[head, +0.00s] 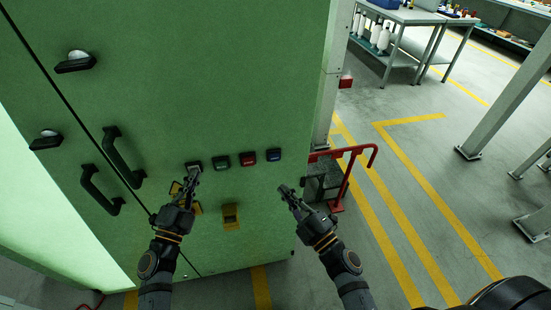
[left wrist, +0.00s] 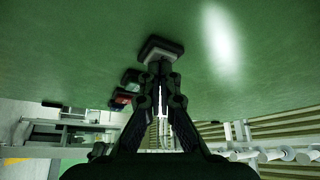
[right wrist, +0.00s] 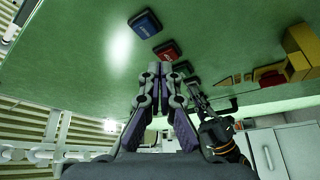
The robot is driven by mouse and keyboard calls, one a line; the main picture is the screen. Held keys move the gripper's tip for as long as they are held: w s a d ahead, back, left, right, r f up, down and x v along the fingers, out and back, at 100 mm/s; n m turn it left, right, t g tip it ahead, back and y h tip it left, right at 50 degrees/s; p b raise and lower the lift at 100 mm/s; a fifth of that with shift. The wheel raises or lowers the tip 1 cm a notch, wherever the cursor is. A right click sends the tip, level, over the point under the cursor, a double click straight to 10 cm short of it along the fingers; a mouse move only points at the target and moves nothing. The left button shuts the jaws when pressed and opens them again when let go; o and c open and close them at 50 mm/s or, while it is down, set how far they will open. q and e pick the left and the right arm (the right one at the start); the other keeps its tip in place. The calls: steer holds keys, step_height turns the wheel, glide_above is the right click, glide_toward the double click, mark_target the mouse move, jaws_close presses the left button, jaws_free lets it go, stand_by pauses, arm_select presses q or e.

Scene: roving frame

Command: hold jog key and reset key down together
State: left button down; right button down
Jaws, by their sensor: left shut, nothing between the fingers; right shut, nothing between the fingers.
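A row of square keys sits on the green cabinet front: a pale grey key (head: 194,166), a green key (head: 221,160), a red key (head: 247,157) and a blue key (head: 273,155). I cannot read which are jog and reset. My left gripper (head: 194,174) is shut and empty, its tips at the grey key's lower edge; contact is unclear. In the left wrist view the tips are just below that grey key (left wrist: 161,49). My right gripper (head: 284,191) is shut and empty, below the blue key and apart from it. The right wrist view shows the blue key (right wrist: 145,23) and red key (right wrist: 168,50) beyond its tips.
A yellow fixture (head: 231,216) sits below the keys, with another partly hidden behind my left gripper. Black door handles (head: 122,157) stick out to the left. A red rail (head: 348,180) stands right of the cabinet. Striped floor lies open beyond.

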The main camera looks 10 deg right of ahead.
mark_target(272, 158)
steer(key=w+r+n+y, duration=0.1)
steer(key=w+r, duration=0.1)
steer(key=w, duration=0.4)
steer(key=shift+a+r, duration=0.3)
steer(key=shift+w, duration=0.2)
stand_by(1.3)
steer(key=shift+w, duration=0.85)
stand_by(0.7)
